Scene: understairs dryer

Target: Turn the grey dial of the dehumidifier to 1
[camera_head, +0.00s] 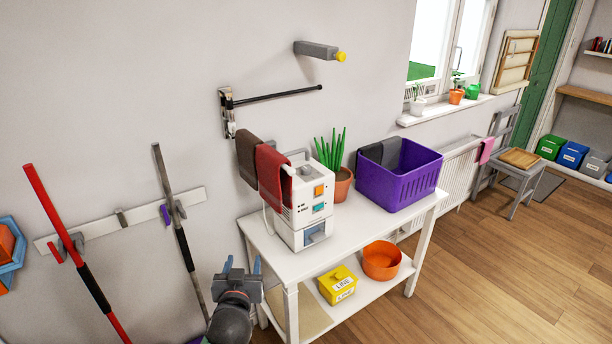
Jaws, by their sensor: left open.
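The dehumidifier (299,231) is a white box standing upright on the left part of a white table. Its front has a grey round dial (306,171) near the top, an orange button and a teal button to the right, and a blue-grey panel low down. The dial is too small for me to read its setting. My left gripper (243,266) is open and empty, in front of the table's left end, lower than the dehumidifier and apart from it. My right gripper is not in view.
A dark brown cloth and a red cloth (272,178) hang at the dehumidifier's left side. A potted plant (342,184) and a purple basket (397,190) stand to its right. The white table's (352,232) front is clear. Long-handled tools (180,240) hang on the left wall.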

